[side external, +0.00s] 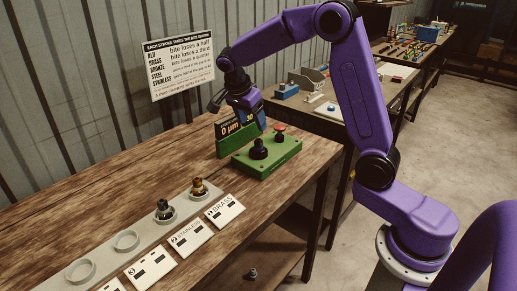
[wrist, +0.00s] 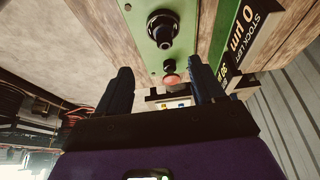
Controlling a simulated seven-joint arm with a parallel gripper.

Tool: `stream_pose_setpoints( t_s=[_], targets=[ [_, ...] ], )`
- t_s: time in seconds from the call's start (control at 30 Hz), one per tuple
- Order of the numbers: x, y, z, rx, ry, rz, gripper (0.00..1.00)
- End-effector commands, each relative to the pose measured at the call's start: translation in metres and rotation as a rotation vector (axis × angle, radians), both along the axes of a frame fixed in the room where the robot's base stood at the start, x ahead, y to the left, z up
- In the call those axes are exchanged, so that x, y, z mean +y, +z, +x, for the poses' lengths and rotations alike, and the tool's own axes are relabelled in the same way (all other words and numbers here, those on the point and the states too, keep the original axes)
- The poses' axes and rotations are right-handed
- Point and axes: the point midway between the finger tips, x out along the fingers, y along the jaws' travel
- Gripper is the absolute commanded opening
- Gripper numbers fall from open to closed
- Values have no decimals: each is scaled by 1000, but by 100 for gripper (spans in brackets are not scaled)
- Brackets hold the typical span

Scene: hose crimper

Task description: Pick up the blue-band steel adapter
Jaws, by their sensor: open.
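I cannot make out a blue band on any adapter. A gold adapter (side external: 198,188) stands in the ring behind the BRASS card. A small grey fitting (side external: 252,273) lies low, below the bench top. My gripper (side external: 260,122) is above the green crimper base (side external: 268,163), far from the strip. In the wrist view my gripper (wrist: 160,64) has its dark fingers apart with nothing held between them.
The green base carries a black knob (side external: 258,149) and a red button (side external: 280,128). A green-framed display (side external: 230,132) stands behind it. Other rings on the strip are empty. Label cards (side external: 188,238) lie along the strip's front. Another bench (side external: 350,103) stands beyond.

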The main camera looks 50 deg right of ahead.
Motion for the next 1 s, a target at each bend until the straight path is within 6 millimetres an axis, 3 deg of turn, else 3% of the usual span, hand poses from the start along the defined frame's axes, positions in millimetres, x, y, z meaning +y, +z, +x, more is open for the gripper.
stream_pose_setpoints(
  t_s=[0.1,0.3,0.53,0.83,1.0],
  targets=[
    [-10,-22,-1,4,0,-1,68],
    [-20,-47,0,3,2,-1,68],
    [-25,-60,1,3,1,0,68],
    [-41,-95,7,4,1,0,68],
    [-43,-101,8,1,3,0,68]
  ],
)
